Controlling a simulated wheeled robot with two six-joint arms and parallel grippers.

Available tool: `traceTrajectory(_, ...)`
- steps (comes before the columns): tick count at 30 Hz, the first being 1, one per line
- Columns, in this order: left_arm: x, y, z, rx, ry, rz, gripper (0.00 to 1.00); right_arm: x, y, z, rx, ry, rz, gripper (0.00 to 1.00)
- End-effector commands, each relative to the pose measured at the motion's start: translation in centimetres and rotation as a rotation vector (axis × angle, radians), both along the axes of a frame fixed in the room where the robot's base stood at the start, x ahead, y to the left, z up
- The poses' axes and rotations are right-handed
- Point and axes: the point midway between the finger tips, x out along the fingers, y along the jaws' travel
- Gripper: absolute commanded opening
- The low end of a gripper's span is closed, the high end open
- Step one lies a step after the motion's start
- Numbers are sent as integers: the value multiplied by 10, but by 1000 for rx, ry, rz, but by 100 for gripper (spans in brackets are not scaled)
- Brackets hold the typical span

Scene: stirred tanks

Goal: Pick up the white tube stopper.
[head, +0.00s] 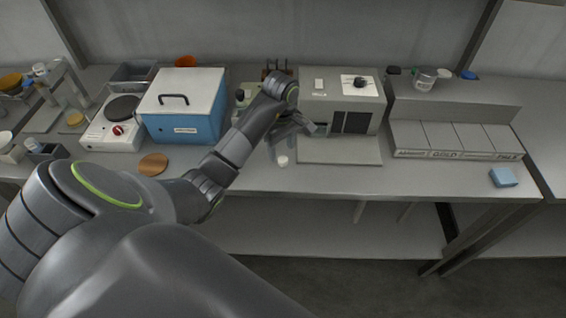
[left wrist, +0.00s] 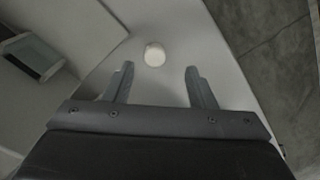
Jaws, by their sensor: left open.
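The white tube stopper (head: 283,160) is small and round and rests on the grey bench near its front edge. It also shows in the left wrist view (left wrist: 154,54), just beyond and between my fingertips. My left gripper (head: 282,140) is open and empty, close to the stopper, with its fingers pointing toward it. In the left wrist view its two fingers (left wrist: 158,80) are spread apart and do not touch the stopper. My right gripper is not in view.
A beige instrument (head: 314,116) with a flat front plate (head: 340,151) stands right of my left gripper. A blue box with a white lid (head: 172,125), a hotplate (head: 98,138) and a brown disc (head: 153,164) are to the left. Bare bench surrounds the stopper.

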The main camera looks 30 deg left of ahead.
Motion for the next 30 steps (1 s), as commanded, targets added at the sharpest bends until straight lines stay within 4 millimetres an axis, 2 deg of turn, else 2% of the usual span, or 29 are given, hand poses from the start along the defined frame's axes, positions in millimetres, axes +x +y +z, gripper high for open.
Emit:
traceTrajectory(1, 0, 0, -9, 0, 0, 0, 51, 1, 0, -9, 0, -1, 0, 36)
traceTrajectory(5, 0, 0, -13, 0, 0, 0, 51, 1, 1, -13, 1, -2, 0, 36)
traceTrajectory(9, 3, -1, -30, -1, 2, 0, 51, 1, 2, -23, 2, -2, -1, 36)
traceTrajectory(12, 6, -1, -34, -2, 4, 1, 51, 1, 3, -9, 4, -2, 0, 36)
traceTrajectory(18, 7, -1, -58, -1, 2, 1, 51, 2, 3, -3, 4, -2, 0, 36)
traceTrajectory(26, 8, -1, -63, 0, 0, 0, 51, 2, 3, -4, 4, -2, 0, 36)
traceTrajectory(30, 8, 0, -63, 0, 0, 0, 35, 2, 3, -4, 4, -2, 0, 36)
